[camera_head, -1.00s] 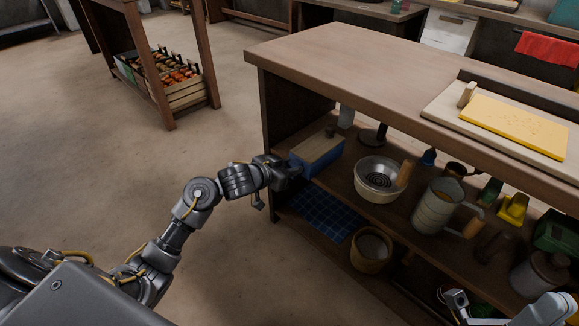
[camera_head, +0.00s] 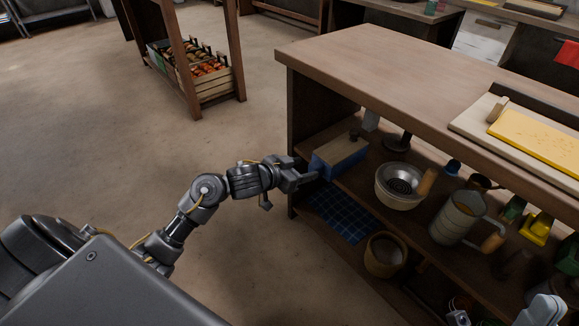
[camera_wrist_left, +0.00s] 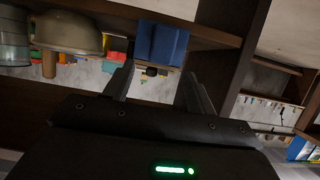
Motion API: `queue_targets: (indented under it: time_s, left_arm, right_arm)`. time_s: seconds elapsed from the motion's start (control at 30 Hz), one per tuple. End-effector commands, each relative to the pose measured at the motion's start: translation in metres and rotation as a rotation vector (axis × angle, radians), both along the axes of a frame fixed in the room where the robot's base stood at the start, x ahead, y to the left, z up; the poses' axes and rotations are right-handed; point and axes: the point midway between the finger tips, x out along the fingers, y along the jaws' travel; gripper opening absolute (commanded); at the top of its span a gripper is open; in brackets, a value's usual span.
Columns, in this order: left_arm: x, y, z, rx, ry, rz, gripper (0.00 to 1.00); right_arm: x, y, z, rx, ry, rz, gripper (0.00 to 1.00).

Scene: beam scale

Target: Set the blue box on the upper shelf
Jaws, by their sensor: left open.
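The blue box (camera_head: 325,165) has a tan wooden top with a dark knob. It rests on the upper shelf (camera_head: 352,182) beneath the bench top, near the left end. My left gripper (camera_head: 312,177) is open just outside the box's near left end. In the left wrist view, the blue box (camera_wrist_left: 162,44) shows beyond the space between the open fingers (camera_wrist_left: 157,88), with nothing between them.
A metal bowl (camera_head: 392,194) stands right of the box, with a jug (camera_head: 453,218) and several other items further along. Below are a blue grid mat (camera_head: 338,216) and a wooden pot (camera_head: 383,257). The bench's left upright (camera_head: 291,165) is close to my left gripper. Floor at left is clear.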

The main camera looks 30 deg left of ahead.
Motion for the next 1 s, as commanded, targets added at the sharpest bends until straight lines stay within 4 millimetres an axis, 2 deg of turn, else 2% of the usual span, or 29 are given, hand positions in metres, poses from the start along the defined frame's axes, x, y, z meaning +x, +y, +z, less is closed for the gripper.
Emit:
queue_targets:
  time_s: [0.03,0.2,0.4,1.0]
  left_arm:
    - [-0.009,0.003,0.007,0.002,0.001,-0.002,0.56]
    - [-0.032,0.012,0.017,0.002,0.002,0.0,0.56]
    - [-0.051,0.02,0.024,-0.001,-0.001,0.0,0.56]
    - [-0.056,0.022,0.025,-0.001,-0.001,0.0,0.56]
  right_arm:
    - [0.005,0.005,0.004,-0.023,0.051,0.012,0.0]
    - [0.022,0.023,-0.001,-0.099,0.216,0.049,0.0]
    - [0.032,0.036,-0.011,-0.164,0.344,0.076,0.0]
    - [0.035,0.04,-0.015,-0.184,0.382,0.084,0.0]
